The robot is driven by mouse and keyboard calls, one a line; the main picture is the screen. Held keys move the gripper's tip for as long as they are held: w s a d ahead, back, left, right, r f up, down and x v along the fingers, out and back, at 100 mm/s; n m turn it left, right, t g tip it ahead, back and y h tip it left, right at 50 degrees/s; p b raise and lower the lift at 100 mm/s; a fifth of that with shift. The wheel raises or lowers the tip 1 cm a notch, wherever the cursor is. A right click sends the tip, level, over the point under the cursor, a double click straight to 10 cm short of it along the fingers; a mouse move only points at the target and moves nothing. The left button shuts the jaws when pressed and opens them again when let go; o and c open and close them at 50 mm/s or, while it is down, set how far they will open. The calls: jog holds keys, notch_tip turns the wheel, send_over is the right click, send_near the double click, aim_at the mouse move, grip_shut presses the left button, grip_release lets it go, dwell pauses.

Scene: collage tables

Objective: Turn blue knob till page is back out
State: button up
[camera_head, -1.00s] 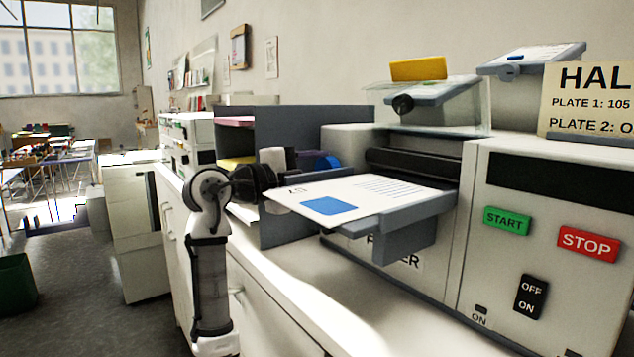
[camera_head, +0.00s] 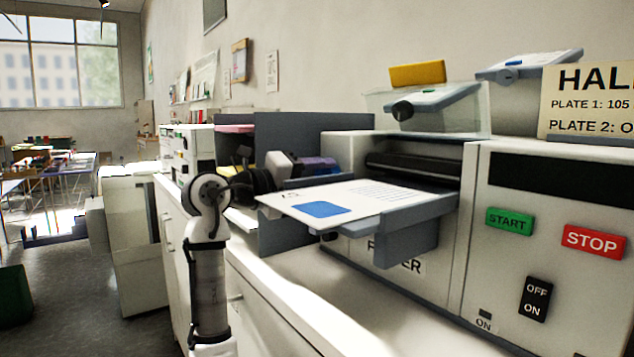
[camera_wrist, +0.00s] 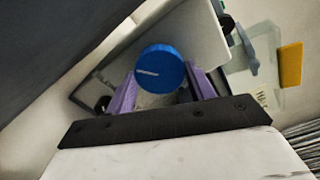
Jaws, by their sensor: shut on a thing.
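The blue knob (camera_wrist: 160,66) is round, with a white line that points left in the wrist view. The two purple fingers of my gripper (camera_wrist: 161,80) stand on either side of it and are shut on it. In the head view, my gripper (camera_head: 322,165) is at the left side of the feeder, behind the page, and the knob is mostly hidden by the fingers. The white page (camera_head: 385,198), with a blue rectangle and printed lines, lies on the feeder's grey tray (camera_head: 425,213) in front of the dark roller slot.
A machine with a green START button (camera_head: 509,221) and a red STOP button (camera_head: 594,241) stands at the right. A dark grey divider (camera_head: 315,130) stands behind my gripper. A yellow block (camera_head: 418,74) sits on a clear box above the feeder.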

dwell(0.3)
jog(key=o, duration=1)
jog(key=b+v, duration=0.1)
jog(key=v, duration=1.3)
